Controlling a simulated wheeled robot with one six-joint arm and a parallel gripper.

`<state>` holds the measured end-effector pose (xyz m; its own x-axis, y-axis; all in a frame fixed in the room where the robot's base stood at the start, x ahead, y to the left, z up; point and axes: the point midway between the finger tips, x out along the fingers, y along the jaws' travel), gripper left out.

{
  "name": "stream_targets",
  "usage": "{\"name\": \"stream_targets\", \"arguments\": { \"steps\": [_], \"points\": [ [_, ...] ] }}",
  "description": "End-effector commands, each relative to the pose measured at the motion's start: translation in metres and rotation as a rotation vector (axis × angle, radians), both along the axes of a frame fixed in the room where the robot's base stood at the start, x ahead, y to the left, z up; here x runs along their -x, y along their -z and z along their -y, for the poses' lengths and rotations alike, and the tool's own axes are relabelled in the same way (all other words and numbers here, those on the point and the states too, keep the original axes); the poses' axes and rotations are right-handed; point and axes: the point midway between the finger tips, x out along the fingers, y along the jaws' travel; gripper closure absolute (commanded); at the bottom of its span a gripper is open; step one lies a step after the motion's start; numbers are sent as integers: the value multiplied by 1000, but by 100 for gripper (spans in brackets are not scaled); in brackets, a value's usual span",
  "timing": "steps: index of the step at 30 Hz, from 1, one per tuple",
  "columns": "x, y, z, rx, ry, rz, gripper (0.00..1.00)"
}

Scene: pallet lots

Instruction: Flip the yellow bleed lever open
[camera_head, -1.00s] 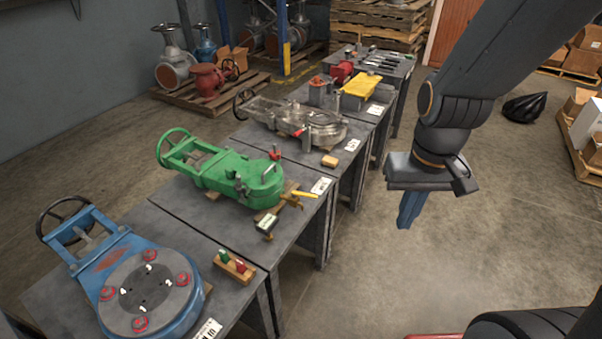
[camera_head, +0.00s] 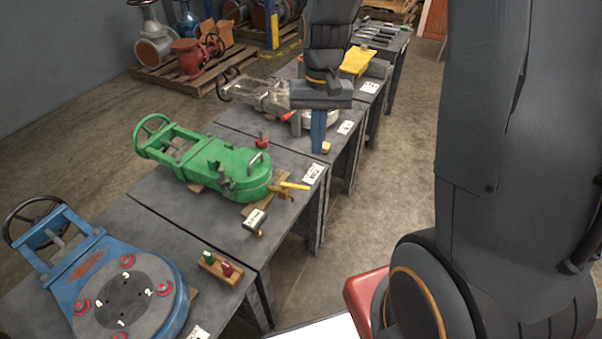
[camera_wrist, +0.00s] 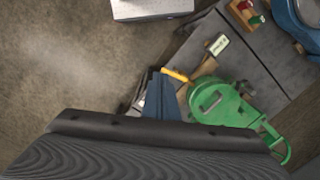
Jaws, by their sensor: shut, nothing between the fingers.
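The yellow bleed lever (camera_head: 294,186) is a short bar on a brass fitting (camera_head: 281,192) at the near right end of the green valve (camera_head: 225,165). In the wrist view the lever (camera_wrist: 177,76) points away from the green valve (camera_wrist: 222,104), toward my fingers. My gripper (camera_head: 318,150) is shut and empty, pointing down. It is above and beyond the lever in the head view, near the table edge, and apart from it. In the wrist view my gripper's blue fingers (camera_wrist: 160,88) appear just left of the lever.
A blue valve (camera_head: 115,285) and a wooden block with green and red pieces (camera_head: 220,268) are on the nearer table. A silver valve (camera_head: 268,97) is on the table behind. The floor at right is open.

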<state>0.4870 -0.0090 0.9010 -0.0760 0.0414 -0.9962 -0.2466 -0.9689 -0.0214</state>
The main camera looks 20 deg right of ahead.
Motion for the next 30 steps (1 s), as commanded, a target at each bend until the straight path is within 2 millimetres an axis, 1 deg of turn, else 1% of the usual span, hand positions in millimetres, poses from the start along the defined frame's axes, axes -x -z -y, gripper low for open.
{"name": "stream_targets", "arguments": {
  "steps": [1,3,6,9,12,16,20,22,26,30],
  "points": [
    [-20,11,2,-6,36,-22,100],
    [-42,21,4,-14,88,-53,100],
    [-70,36,9,-23,155,-90,100],
    [-90,48,12,-32,207,-120,100],
    [-104,57,14,-36,243,-142,100],
    [-113,63,16,-40,267,-156,100],
    [-112,72,15,-41,272,-162,100],
    [-110,80,14,-41,272,-162,100],
    [-104,102,11,-41,271,-163,100],
    [-97,129,8,-41,272,-164,100]
  ]
}}
